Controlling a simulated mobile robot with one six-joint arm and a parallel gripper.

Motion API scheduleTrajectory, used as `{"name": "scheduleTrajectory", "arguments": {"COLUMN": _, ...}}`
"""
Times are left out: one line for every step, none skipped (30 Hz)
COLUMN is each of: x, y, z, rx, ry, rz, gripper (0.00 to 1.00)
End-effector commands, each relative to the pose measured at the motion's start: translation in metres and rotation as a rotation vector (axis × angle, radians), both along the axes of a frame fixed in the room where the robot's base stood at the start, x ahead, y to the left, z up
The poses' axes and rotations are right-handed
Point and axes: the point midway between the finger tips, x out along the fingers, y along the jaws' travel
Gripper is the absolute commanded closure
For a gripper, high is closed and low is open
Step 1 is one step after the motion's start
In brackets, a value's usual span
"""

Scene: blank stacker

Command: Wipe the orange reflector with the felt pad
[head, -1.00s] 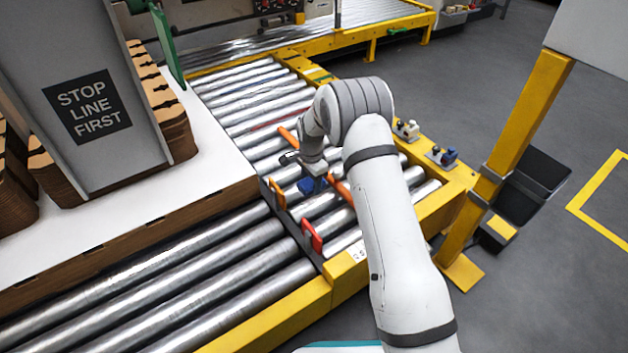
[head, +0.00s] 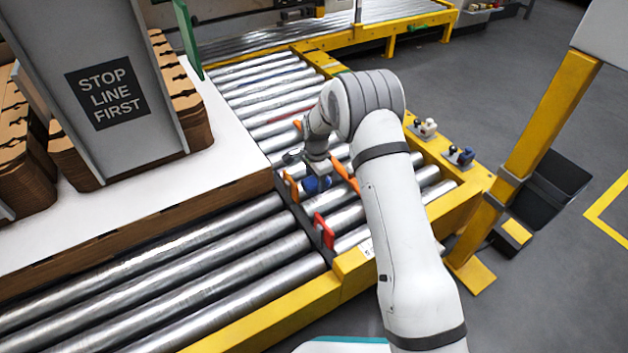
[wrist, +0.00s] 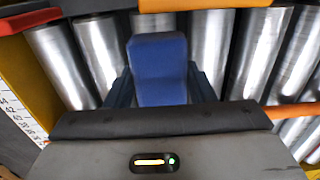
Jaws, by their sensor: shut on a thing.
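The felt pad is a blue block (head: 316,184), held in my gripper (head: 316,174) just above the rollers. In the wrist view the blue pad (wrist: 160,70) sits between the two dark fingers, which are shut on it. The orange reflector (head: 291,187) is a small upright plate on the dark rail at the end of the near rollers. It stands a little left of the pad; the head view shows a small gap.
A red plate (head: 324,231) stands on the same rail, nearer me. An orange bar (head: 341,171) lies across the rollers beside my gripper, partly hidden by it. A yellow post (head: 540,140) stands at right.

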Motion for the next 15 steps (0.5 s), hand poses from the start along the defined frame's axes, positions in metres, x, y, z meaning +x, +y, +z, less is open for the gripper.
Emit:
{"name": "scheduleTrajectory", "arguments": {"x": -0.0004, "y": 0.0006, "z": 0.0000, "rx": 0.000, "ry": 0.000, "rz": 0.000, "gripper": 0.75}}
{"name": "scheduleTrajectory", "arguments": {"x": -0.0006, "y": 0.0009, "z": 0.0000, "rx": 0.000, "ry": 0.000, "rz": 0.000, "gripper": 0.75}}
{"name": "scheduleTrajectory", "arguments": {"x": -0.0009, "y": 0.0015, "z": 0.0000, "rx": 0.000, "ry": 0.000, "rz": 0.001, "gripper": 0.75}}
{"name": "scheduleTrajectory", "arguments": {"x": -0.0012, "y": 0.0020, "z": 0.0001, "rx": 0.000, "ry": 0.000, "rz": 0.001, "gripper": 0.75}}
{"name": "scheduleTrajectory", "arguments": {"x": -0.0015, "y": 0.0025, "z": 0.0001, "rx": 0.000, "ry": 0.000, "rz": 0.001, "gripper": 0.75}}
{"name": "scheduleTrajectory", "arguments": {"x": -0.0020, "y": 0.0031, "z": 0.0001, "rx": 0.000, "ry": 0.000, "rz": 0.001, "gripper": 0.75}}
{"name": "scheduleTrajectory", "arguments": {"x": -0.0023, "y": 0.0036, "z": 0.0001, "rx": 0.000, "ry": 0.000, "rz": 0.001, "gripper": 0.75}}
{"name": "scheduleTrajectory", "arguments": {"x": -0.0027, "y": 0.0041, "z": 0.0001, "rx": 0.000, "ry": 0.000, "rz": 0.001, "gripper": 0.75}}
{"name": "scheduleTrajectory", "arguments": {"x": -0.0031, "y": 0.0048, "z": 0.0001, "rx": 0.000, "ry": 0.000, "rz": 0.001, "gripper": 0.75}}
{"name": "scheduleTrajectory", "arguments": {"x": -0.0034, "y": 0.0053, "z": 0.0001, "rx": 0.000, "ry": 0.000, "rz": 0.001, "gripper": 0.75}}
{"name": "scheduleTrajectory", "arguments": {"x": -0.0038, "y": 0.0058, "z": 0.0001, "rx": 0.000, "ry": 0.000, "rz": 0.001, "gripper": 0.75}}
{"name": "scheduleTrajectory", "arguments": {"x": -0.0043, "y": 0.0065, "z": 0.0001, "rx": 0.000, "ry": 0.000, "rz": 0.001, "gripper": 0.75}}
{"name": "scheduleTrajectory", "arguments": {"x": -0.0046, "y": 0.0070, "z": 0.0001, "rx": 0.000, "ry": 0.000, "rz": 0.001, "gripper": 0.75}}
{"name": "scheduleTrajectory", "arguments": {"x": -0.0049, "y": 0.0076, "z": 0.0001, "rx": 0.000, "ry": 0.000, "rz": 0.001, "gripper": 0.75}}
{"name": "scheduleTrajectory", "arguments": {"x": -0.0054, "y": 0.0083, "z": 0.0002, "rx": 0.000, "ry": 0.000, "rz": 0.001, "gripper": 0.75}}
